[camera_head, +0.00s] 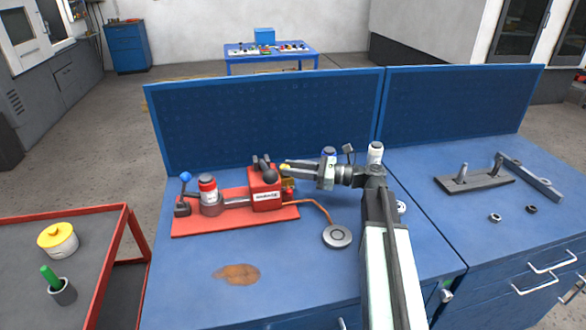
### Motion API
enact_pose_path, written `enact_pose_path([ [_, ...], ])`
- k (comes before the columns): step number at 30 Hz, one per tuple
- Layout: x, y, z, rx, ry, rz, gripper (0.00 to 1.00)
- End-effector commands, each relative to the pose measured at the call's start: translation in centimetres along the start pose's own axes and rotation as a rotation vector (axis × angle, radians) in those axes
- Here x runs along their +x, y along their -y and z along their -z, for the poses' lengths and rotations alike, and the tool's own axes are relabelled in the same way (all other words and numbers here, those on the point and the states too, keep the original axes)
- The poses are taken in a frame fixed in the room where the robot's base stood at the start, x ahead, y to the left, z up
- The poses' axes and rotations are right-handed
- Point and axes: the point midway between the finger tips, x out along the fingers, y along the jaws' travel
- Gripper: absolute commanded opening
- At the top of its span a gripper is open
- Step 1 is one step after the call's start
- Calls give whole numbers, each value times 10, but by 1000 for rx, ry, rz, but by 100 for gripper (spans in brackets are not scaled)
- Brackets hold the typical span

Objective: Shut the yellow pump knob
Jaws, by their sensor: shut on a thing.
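The red pump (267,188) stands on a red base plate on the blue workbench. The yellow pump knob (285,168) shows as a small yellow piece at the pump's upper right side. My gripper (291,169) reaches in from the right and is shut on the knob, its jaws hiding much of it. The knob's exact turn angle is too small to tell.
A blue-balled lever (185,182) and a red-and-white cylinder (208,192) stand left of the pump. An orange hose runs to a grey disc (337,236). A blue back panel (265,118) rises behind. The bench front is mostly clear, with a brown stain.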

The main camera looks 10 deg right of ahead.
Motion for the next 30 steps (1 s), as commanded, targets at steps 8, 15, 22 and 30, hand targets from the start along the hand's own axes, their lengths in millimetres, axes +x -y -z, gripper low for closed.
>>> enact_pose_path([
  [8, 0, -5, 0, 0, 0, 142, 0],
  [15, -1, -3, 0, 0, 0, 145, 0],
  [22, 0, -4, 0, 0, 0, 143, 49],
  [30, 1, 0, 0, 0, 0, 103, 49],
])
